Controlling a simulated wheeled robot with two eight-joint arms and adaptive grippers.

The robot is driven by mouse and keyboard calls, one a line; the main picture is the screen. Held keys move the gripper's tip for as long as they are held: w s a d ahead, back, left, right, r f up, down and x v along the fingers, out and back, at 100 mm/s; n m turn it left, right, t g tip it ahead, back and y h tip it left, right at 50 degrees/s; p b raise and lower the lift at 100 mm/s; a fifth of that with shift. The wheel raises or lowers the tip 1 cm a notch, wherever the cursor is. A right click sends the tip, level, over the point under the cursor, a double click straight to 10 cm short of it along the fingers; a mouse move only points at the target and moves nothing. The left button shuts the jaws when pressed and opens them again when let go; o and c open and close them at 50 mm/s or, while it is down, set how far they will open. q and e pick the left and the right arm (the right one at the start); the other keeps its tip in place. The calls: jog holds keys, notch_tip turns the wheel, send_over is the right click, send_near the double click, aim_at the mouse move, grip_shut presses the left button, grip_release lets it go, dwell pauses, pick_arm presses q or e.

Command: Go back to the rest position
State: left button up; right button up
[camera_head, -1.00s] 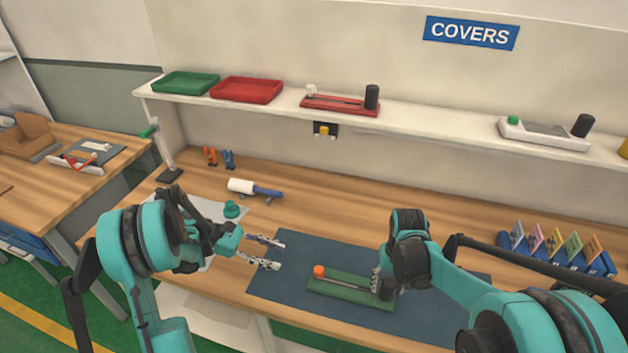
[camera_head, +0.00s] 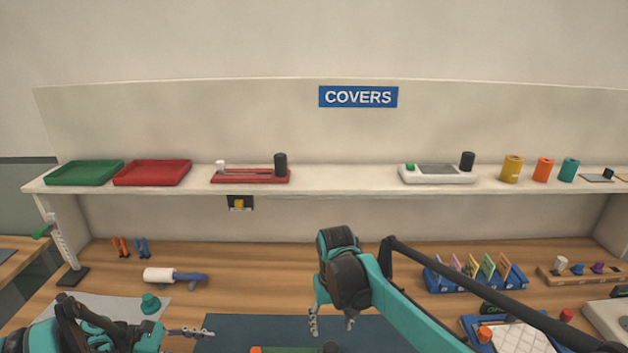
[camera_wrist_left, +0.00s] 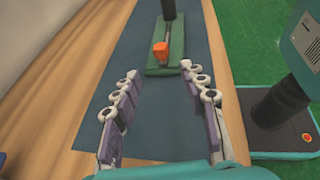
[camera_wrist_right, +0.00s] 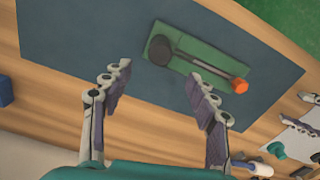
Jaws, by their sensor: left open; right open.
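My right gripper (camera_head: 332,323) is open and empty above the dark blue mat (camera_head: 230,325) in the head view. My left gripper (camera_head: 200,333) is low at the left; only part of it shows there. The left wrist view shows its two fingers apart (camera_wrist_left: 155,95) with nothing between them. The right wrist view also shows the right fingers apart (camera_wrist_right: 155,90). A green device with an orange knob (camera_wrist_right: 205,60) lies on the mat, apart from both grippers. In the head view only its top edge (camera_head: 290,350) shows at the bottom.
A shelf (camera_head: 340,188) carries a green tray (camera_head: 85,172), a red tray (camera_head: 152,172), a red device (camera_head: 250,176) and a white device (camera_head: 437,175). On the bench are a white roller (camera_head: 160,275), a blue rack (camera_head: 475,278) and a wooden block with pegs (camera_head: 585,272).

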pick_arm(q)
jog(key=s+d+r+m+y, duration=0.3)
jog(key=d+r+m+y, duration=0.35)
jog(key=d, duration=0.35)
jog(key=s+r+m+t+y+b, duration=0.1)
jog(key=s+m+t+y, duration=0.3)
jog(key=s+m+y, duration=0.3)
jog(key=s+m, duration=0.4)
jog(key=m, duration=0.2)
jog(key=shift+s+d+m+t, duration=0.2)
jog(key=shift+m+t, duration=0.1)
jog(key=shift+m, duration=0.05)
pick_arm(e)
jog(key=s+d+m+t, duration=0.2)
jog(key=s+d+t, duration=0.5)
jog(key=s+d, duration=0.6)
jog(key=s, duration=0.3)
jog(key=shift+s+d+r, duration=0.2)
jog(key=shift+s+d, duration=0.1)
jog(key=shift+s, duration=0.1)
